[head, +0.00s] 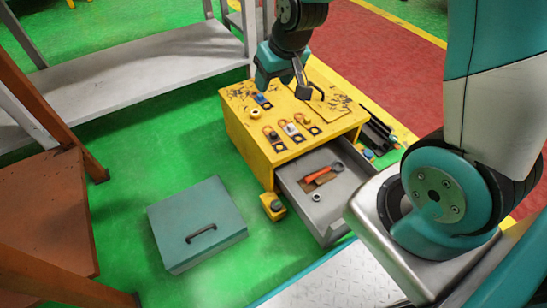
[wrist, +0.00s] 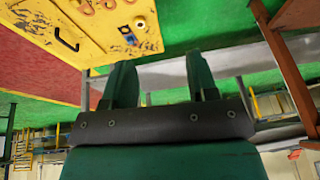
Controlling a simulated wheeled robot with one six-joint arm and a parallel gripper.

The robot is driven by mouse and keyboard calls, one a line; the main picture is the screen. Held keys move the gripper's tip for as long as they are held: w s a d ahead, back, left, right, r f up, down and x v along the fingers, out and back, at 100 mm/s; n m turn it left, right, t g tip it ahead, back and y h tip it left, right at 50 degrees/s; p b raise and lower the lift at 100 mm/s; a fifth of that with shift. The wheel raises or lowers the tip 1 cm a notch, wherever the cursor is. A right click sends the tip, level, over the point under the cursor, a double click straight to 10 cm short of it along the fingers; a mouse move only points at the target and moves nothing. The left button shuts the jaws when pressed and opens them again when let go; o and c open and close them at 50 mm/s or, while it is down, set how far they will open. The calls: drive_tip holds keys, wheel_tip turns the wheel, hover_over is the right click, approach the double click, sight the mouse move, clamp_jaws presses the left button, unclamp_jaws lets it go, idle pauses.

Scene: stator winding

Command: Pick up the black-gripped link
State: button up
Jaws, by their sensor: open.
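Several small pieces lie in a row on the yellow cabinet top (head: 248,132). They include an orange piece (head: 271,133), a white piece (head: 291,130) and another orange piece (head: 302,119), each beside a dark square patch. A small blue-and-dark piece (head: 262,100) lies farther back; it also shows in the wrist view (wrist: 129,36). I cannot tell which piece is the black-gripped link. My gripper (head: 268,82) is above the back of the cabinet top. In the wrist view its two green fingers (wrist: 160,80) stand apart with nothing between them.
An open grey drawer (head: 334,207) juts from the cabinet, holding an orange-handled tool (head: 322,173) and a ring (head: 317,197). A teal box (head: 190,215) and a small yellow object (head: 273,206) stand on the green floor. A grey bench (head: 140,75) is behind left.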

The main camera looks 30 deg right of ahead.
drive_tip(key=m+h+b, duration=0.1)
drive_tip(key=b, duration=0.5)
approach(274, 133)
drive_tip(key=f+b, duration=0.2)
drive_tip(key=b, duration=0.1)
drive_tip(key=w+f+b, duration=0.1)
drive_tip(key=f+b, duration=0.1)
drive_tip(key=b, duration=0.1)
drive_tip(key=shift+a+t, duration=0.1)
drive_tip(key=shift+t, duration=0.3)
drive_tip(key=b+x, duration=0.5)
drive_tip(key=shift+f, duration=0.25)
drive_tip(key=shift+r, duration=0.1)
clamp_jaws()
